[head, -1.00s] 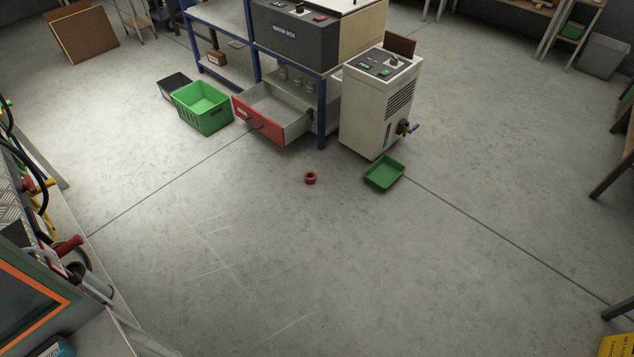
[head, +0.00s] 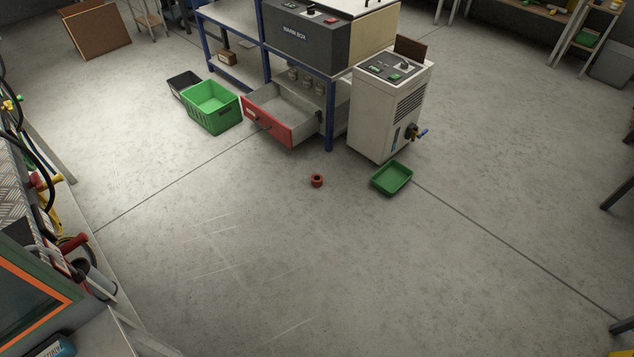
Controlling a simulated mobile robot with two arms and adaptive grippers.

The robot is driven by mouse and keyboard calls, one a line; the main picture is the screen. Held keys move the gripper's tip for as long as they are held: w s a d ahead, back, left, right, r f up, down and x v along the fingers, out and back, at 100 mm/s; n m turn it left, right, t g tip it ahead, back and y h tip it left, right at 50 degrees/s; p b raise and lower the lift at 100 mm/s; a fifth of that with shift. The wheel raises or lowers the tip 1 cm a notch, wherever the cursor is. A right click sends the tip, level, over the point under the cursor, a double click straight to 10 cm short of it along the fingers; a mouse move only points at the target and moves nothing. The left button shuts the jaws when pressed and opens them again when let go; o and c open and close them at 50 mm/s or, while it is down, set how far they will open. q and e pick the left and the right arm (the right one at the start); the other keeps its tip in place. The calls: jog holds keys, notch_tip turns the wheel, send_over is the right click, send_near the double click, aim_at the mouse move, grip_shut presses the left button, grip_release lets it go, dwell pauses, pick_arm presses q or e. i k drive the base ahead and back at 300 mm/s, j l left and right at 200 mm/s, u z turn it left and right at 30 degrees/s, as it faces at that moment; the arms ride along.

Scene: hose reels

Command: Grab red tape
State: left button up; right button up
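The red tape (head: 317,181) is a small red roll on the bare concrete floor, near the middle of the head view. It lies in front of the open red-fronted drawer and to the left of a shallow green tray (head: 391,192). It touches neither of them. Neither of my grippers shows in the head view.
An open drawer (head: 268,125) juts from the blue-framed bench. A green crate (head: 210,121) stands left of it, and a white machine (head: 374,125) with a side valve stands right. Equipment lines the left edge. The floor in front of the tape is clear.

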aim_at(315, 176)
jog(key=z, duration=0.35)
jog(key=i+j+z, duration=0.95)
jog(key=j, duration=0.2)
jog(key=k, duration=0.1)
